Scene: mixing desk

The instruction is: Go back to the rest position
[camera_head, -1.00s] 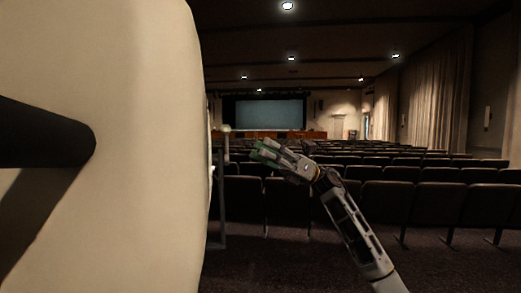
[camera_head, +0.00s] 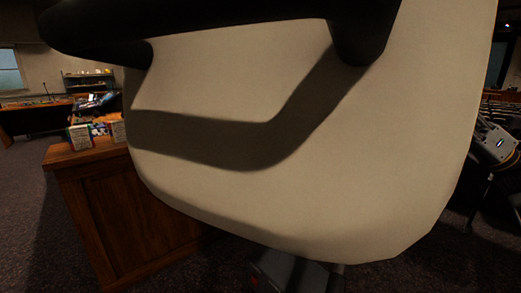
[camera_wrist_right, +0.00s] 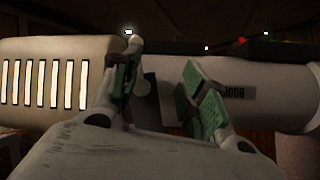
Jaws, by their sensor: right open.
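My right gripper (camera_wrist_right: 160,85) shows in the right wrist view with its two green-padded fingers apart and nothing between them. Behind the fingers are a beige vented body at the left and a white cylinder with a dark label at the right; I cannot tell whether they are parts of me. In the head view part of my right arm shows at the right edge, beside a large beige panel (camera_head: 290,190); its fingertips are not clear there. My left gripper is not in view.
The beige panel with its black bar (camera_head: 200,20) fills most of the head view, very close. A wooden desk (camera_head: 130,215) with colourful boxes (camera_head: 85,135) on it stands at the left. Another table (camera_head: 35,120) is farther back. Carpet shows at the lower left.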

